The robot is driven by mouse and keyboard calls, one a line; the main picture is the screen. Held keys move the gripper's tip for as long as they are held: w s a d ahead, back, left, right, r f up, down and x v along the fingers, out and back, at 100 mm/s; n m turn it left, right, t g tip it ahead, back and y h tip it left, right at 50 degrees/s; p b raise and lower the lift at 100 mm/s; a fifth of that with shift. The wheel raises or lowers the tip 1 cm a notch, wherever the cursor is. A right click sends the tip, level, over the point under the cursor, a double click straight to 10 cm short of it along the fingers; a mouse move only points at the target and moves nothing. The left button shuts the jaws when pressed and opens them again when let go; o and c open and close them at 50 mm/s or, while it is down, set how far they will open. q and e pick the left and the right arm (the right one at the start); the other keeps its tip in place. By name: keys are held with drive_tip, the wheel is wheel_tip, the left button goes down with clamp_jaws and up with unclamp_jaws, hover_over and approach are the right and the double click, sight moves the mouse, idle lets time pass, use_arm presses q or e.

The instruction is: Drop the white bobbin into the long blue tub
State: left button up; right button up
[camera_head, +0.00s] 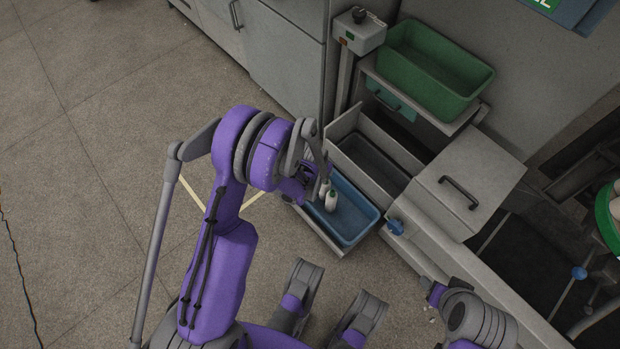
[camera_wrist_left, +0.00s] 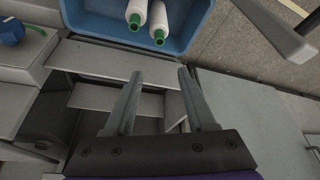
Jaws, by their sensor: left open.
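The long blue tub (camera_head: 358,216) sits low in an open grey tray in the head view. It also shows at the top of the left wrist view (camera_wrist_left: 100,22). Two white bobbins with green tips, one bobbin (camera_wrist_left: 137,12) and another bobbin (camera_wrist_left: 160,14), lie side by side inside it. A white bobbin (camera_head: 331,201) shows in the tub in the head view. My left gripper (camera_wrist_left: 157,76) is open, with nothing held between its fingers. In the head view it is above the tub's left end, partly hidden by my arm.
A green tub (camera_head: 432,72) stands on a shelf above an open, dark-bottomed grey drawer (camera_head: 375,165). A grey lidded box with a black handle (camera_head: 460,190) is to the right. A blue knob (camera_head: 395,226) sits close by the blue tub. Floor to the left is clear.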

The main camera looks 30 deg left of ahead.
use_arm(q)
drive_tip(key=s+d+f+v, duration=0.1)
drive_tip(key=s+d+v, duration=0.1)
drive_tip(key=v, duration=1.9)
drive_tip(key=s+r, duration=0.2)
drive_tip(key=s, duration=0.5)
drive_tip(key=s+d+r, duration=0.1)
drive_tip(key=s+r, duration=0.2)
drive_tip(key=s, duration=0.5)
drive_tip(key=shift+r+m, duration=0.25)
drive_tip(key=shift+m, duration=0.05)
